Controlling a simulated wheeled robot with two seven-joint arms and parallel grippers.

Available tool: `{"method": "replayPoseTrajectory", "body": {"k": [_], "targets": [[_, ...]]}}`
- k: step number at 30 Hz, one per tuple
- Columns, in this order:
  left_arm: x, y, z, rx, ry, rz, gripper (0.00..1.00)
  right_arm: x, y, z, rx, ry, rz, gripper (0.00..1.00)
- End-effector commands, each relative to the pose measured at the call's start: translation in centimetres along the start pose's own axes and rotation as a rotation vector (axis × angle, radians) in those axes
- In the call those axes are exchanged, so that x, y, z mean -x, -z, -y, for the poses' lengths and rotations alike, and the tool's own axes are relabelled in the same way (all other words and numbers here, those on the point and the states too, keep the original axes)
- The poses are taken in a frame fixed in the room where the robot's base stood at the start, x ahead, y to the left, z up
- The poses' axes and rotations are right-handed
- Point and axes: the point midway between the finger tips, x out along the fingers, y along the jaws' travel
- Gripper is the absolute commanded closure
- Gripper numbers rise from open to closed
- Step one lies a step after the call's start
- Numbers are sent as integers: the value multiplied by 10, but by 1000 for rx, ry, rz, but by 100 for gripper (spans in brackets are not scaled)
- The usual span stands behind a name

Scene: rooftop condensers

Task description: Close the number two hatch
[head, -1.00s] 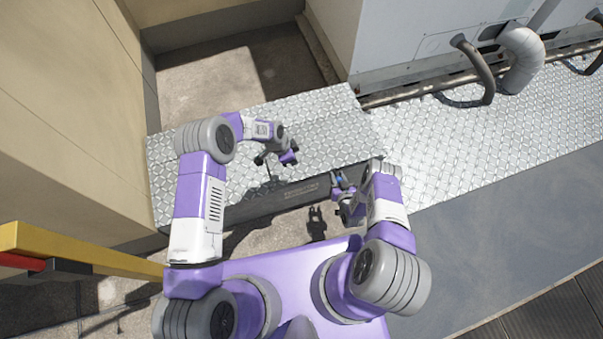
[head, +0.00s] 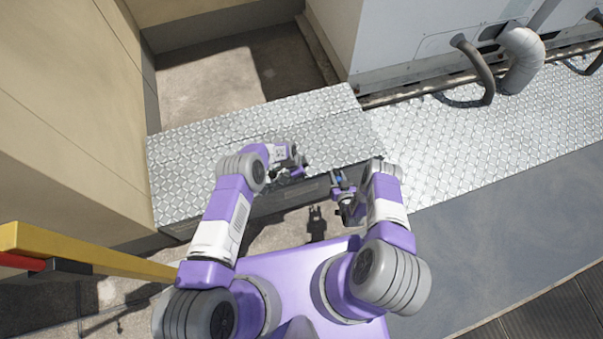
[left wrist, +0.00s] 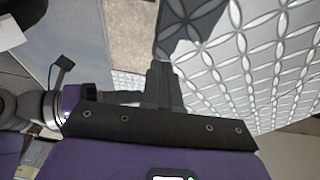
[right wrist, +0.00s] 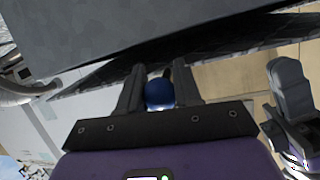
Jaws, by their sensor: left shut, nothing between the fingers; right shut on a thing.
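A silver diamond-plate walkway (head: 200,165) spans the head view with a dark front face (head: 275,197). No number is readable, so I cannot tell which part is the number two hatch. My right gripper (head: 340,184) is at this front edge, right of centre. In the right wrist view my right gripper (right wrist: 160,88) is shut on a round blue knob (right wrist: 159,96). What the knob is fixed to is hidden. My left gripper (head: 292,176) is shut and empty, left of the right one, close over the plate's front edge. Its closed fingers also show in the left wrist view (left wrist: 163,82).
A grey condenser housing (head: 420,45) with pipes (head: 522,60) stands at the back right. A beige wall (head: 70,110) closes off the left. A yellow rail (head: 90,255) is at the lower left.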

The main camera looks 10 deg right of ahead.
Motion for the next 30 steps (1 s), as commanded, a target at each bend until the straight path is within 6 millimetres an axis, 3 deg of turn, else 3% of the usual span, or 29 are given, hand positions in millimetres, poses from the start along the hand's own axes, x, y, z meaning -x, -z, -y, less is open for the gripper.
{"method": "replayPoseTrajectory", "body": {"k": [29,30], "targets": [[-26,-8,-7,-17,55,2,100,-3,6,4,-1,10,-16,100],[-27,-8,-7,-17,55,2,100,-3,6,4,-1,10,-16,65]]}}
